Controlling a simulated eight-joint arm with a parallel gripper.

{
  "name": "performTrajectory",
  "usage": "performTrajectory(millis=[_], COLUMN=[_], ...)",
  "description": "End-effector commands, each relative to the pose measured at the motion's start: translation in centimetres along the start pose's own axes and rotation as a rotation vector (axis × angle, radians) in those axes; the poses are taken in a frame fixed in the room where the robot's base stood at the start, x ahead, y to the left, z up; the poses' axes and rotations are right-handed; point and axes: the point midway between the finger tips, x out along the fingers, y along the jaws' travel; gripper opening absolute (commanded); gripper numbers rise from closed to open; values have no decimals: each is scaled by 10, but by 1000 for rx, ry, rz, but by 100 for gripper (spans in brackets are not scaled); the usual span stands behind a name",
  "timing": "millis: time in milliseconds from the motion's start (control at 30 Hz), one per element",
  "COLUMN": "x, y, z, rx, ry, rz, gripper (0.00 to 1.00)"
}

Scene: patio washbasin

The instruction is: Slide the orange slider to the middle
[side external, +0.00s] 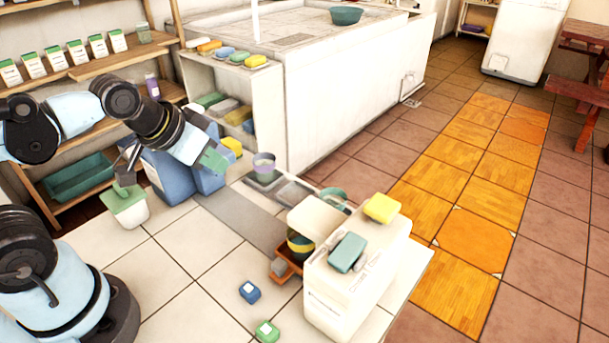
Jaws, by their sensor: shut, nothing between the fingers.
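I cannot clearly pick out the orange slider in the side external view.
A white box (345,295) carries a yellow block (382,208) and a teal block (347,252). A blue block (249,292) and a green block (267,331) lie on pale tiles. Blue jugs (168,178) and a green-lidded container (128,208) stand near my wrist.

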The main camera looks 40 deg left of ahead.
Motion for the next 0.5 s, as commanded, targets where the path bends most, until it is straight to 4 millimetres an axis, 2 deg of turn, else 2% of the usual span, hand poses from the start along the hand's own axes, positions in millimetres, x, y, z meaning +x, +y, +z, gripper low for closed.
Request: performTrajectory(millis=[233, 367, 500], x=[0, 0, -1], y=[0, 2, 14], z=[0, -1, -3], rx=[1, 41, 256], ry=[0, -8, -49], rz=[0, 5, 33], gripper=[2, 21, 43])
